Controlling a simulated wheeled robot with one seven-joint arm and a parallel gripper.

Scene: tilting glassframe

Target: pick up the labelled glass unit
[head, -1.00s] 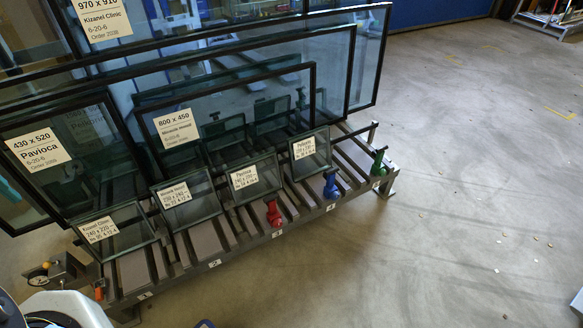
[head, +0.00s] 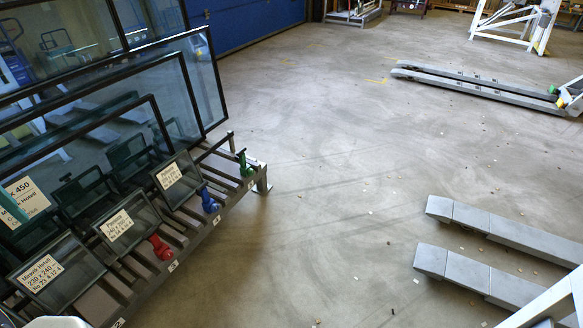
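Several labelled glass units lean on a rack (head: 232,196) at the left of the head view. Three small dark-framed units stand in front: one labelled about 230 x 240 (head: 58,277) at lower left, one labelled Pavioca (head: 127,221) in the middle, and one with a label too small to read surely (head: 178,180) at the right. A larger unit with a label ending in 450 (head: 100,140) leans behind them, cut by the left edge. Which one is meant cannot be told. My gripper is not in view.
Red (head: 161,247), blue (head: 209,199) and green (head: 244,164) clamp-like parts sit along the rack's front. Larger panes (head: 205,80) stand behind. Pallet-truck forks lie at lower right (head: 470,225) and upper right (head: 470,83). The floor between is open, with small scraps.

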